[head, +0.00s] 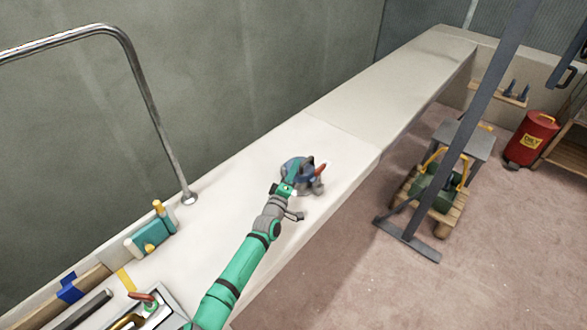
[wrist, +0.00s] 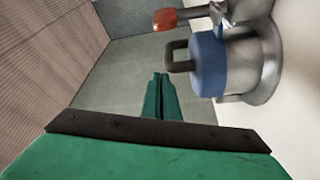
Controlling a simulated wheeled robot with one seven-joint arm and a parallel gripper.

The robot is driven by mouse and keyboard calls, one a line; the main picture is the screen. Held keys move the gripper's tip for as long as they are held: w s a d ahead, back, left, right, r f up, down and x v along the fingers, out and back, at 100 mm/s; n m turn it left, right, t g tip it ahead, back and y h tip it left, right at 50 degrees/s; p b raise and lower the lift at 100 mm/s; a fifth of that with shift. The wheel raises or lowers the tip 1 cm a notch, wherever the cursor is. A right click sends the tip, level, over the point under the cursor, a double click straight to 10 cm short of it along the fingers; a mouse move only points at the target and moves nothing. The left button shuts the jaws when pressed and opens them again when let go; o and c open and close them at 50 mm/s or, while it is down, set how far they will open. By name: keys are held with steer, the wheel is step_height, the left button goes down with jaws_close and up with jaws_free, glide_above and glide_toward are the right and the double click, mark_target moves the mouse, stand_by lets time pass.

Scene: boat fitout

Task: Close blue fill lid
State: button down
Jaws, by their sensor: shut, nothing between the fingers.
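The blue fill lid (head: 294,166) is on the white deck ledge, partly hidden behind my gripper (head: 291,181) in the head view. In the wrist view the blue lid (wrist: 208,65) has a dark loop handle (wrist: 178,56) and lies against a grey metal fitting (wrist: 262,62). I see no clear gap between them there, but cannot tell if the lid is fully seated. A red-orange lever (wrist: 180,18) is beside it. My gripper (wrist: 157,98) is shut and empty, with its green fingers apart from the lid handle in the wrist view.
A metal rail (head: 150,95) rises from the ledge (head: 240,165) at left. A teal and yellow item (head: 151,236) and a tray (head: 150,308) lie nearer. A dark post (head: 455,150) stands on the floor at right. The ledge beyond the fitting is clear.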

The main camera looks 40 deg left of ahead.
steer(key=s, duration=0.9)
steer(key=shift+s+d, duration=0.25)
steer(key=shift+r, duration=0.1)
